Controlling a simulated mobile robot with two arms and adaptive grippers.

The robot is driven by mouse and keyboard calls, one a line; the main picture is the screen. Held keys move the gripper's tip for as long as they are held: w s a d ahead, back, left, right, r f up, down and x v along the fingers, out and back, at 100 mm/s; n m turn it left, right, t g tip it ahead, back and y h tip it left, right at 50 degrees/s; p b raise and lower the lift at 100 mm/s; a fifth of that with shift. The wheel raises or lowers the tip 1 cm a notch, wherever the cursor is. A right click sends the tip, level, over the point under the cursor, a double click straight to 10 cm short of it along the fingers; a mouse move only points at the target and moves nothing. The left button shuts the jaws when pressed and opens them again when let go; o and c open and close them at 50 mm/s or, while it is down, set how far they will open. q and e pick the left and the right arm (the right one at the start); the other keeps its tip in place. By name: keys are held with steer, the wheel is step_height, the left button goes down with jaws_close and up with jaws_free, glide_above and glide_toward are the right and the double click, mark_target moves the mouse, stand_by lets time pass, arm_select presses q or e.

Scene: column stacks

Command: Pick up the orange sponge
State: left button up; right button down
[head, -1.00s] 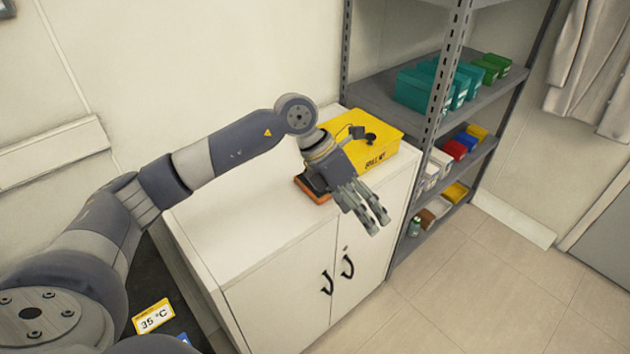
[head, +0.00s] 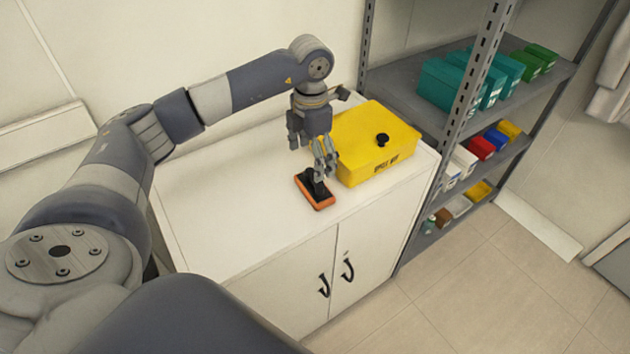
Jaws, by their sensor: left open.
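The orange sponge (head: 321,205) lies flat on the white cabinet top, near its front edge. It is an orange pad with a black handle part on top. My left gripper (head: 323,176) points down right above the sponge, with its fingertips at the black part. The gripper is open; its fingers overlap the black part in the picture, and I cannot tell whether they touch it. My right gripper is not in view.
A yellow box (head: 375,148) with a black knob stands close to the right of the gripper. The white cabinet top (head: 225,215) is clear to the left. A grey shelf rack (head: 400,88) with several coloured bins stands at the right.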

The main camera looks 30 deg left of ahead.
mark_target(314, 183)
arm_select(q)
steer(key=shift+f, duration=0.4)
steer(key=shift+w+d+f, duration=0.1)
steer(key=shift+f, duration=0.2)
steer(key=f+p, duration=0.1)
steer(key=f, duration=0.1)
steer(key=f+p, duration=0.1)
steer(key=f, duration=0.1)
steer(key=shift+d+f, duration=0.2)
steer(key=shift+f, duration=0.35)
steer(key=shift+c, duration=1.1)
steer(key=c, duration=1)
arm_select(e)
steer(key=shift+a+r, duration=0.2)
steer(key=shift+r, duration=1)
